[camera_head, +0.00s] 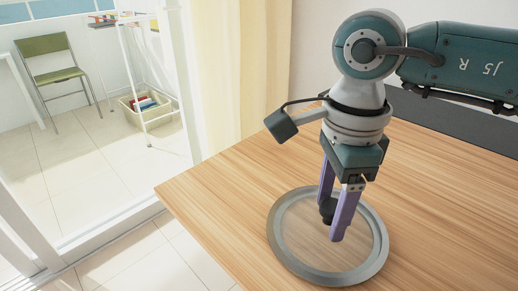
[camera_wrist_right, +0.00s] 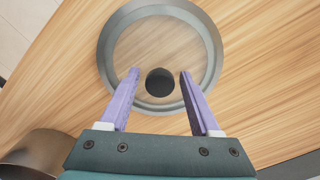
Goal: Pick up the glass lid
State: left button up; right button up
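The glass lid (camera_head: 376,262) lies flat on the wooden table, with a grey metal rim and a clear middle. Its black knob (camera_head: 327,210) is partly covered by my right gripper's fingers in the head view. In the right wrist view the lid (camera_wrist_right: 211,50) is ahead, with the round black knob (camera_wrist_right: 160,82) between the fingertips. My right gripper (camera_head: 333,213) points down over the lid. It is open, with a gap between each purple finger and the knob in the wrist view (camera_wrist_right: 158,75). My left gripper is not in view.
Beyond are a tiled floor (camera_head: 90,165), a cream curtain (camera_head: 238,70), a green chair (camera_head: 50,60) and a storage basket (camera_head: 145,112).

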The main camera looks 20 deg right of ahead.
grip_shut()
dwell(0.7)
